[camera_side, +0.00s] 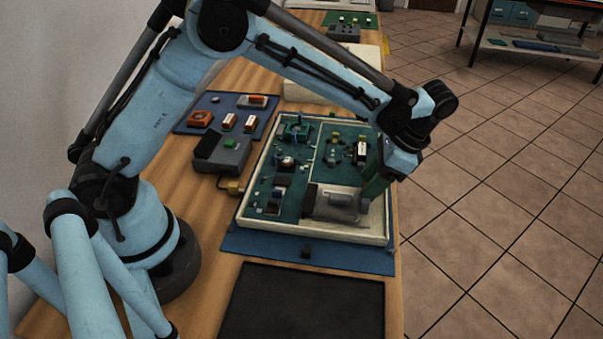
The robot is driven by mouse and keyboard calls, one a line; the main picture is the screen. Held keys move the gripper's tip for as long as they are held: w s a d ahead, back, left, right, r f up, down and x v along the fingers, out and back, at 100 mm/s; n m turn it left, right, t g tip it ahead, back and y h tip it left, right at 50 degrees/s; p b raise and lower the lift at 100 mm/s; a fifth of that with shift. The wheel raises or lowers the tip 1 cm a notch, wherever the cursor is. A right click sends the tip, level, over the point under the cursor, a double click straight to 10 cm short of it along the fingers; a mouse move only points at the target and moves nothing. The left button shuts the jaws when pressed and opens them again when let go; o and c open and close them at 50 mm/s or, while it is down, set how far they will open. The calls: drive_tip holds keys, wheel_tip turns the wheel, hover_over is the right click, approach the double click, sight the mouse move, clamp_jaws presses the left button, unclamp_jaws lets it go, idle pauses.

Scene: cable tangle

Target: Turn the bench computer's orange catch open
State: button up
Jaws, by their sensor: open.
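The bench computer (325,232) is an open, shallow cream case holding green circuit boards with many small parts. A grey cylindrical part (338,205) lies in its near right section. My gripper (374,188) is over the right side of the case, pointing down and to the left, beside the grey part. Its jaws are open, and I see nothing held between them. I cannot make out the orange catch on the case; my gripper and wrist cover part of the right side. Whether the gripper touches the case is unclear.
The case sits on a blue mat (270,247). A grey box with a green button (228,142) and a cable stands left of it. Behind that, a dark blue mat (185,125) carries small orange parts (200,118). A dark flat pad (300,305) lies in front.

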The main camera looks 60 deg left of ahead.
clamp_jaws()
idle(0.3)
